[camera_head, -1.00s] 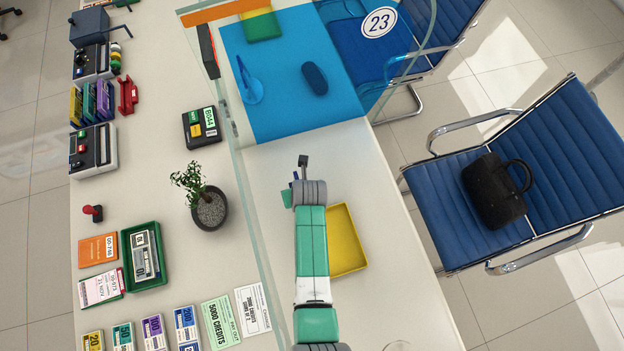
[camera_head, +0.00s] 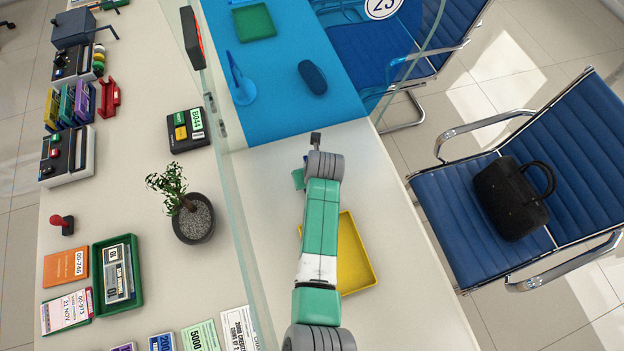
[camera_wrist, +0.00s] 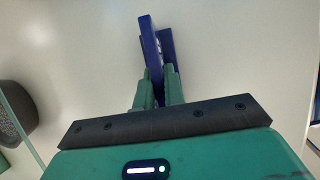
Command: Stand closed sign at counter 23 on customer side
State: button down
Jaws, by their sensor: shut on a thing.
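In the wrist view my gripper (camera_wrist: 160,84) is shut on a dark blue folded sign (camera_wrist: 150,45), seen nearly edge-on. Its lettering cannot be read. In the head view my gripper (camera_head: 299,178) is over the pale counter on the customer side, right of the glass screen (camera_head: 236,205). The sign is mostly hidden there by my arm. The round 23 label (camera_head: 383,6) is cut by the top edge, above the bright blue counter section (camera_head: 285,95). That section lies beyond my gripper.
On the blue section are a blue pen stand (camera_head: 242,90), a dark blue oval object (camera_head: 312,77) and a green tray (camera_head: 254,22). A yellow tray (camera_head: 356,262) lies beside my arm. A potted plant (camera_head: 194,220) stands left of the glass. Blue surface between objects is clear.

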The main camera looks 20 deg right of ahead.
jog(key=c, duration=1.5)
grip_release()
jog(key=shift+r, duration=0.3)
jog(key=p+v, duration=0.3)
jog(key=v, duration=0.8)
jog(key=shift+s+r, duration=0.25)
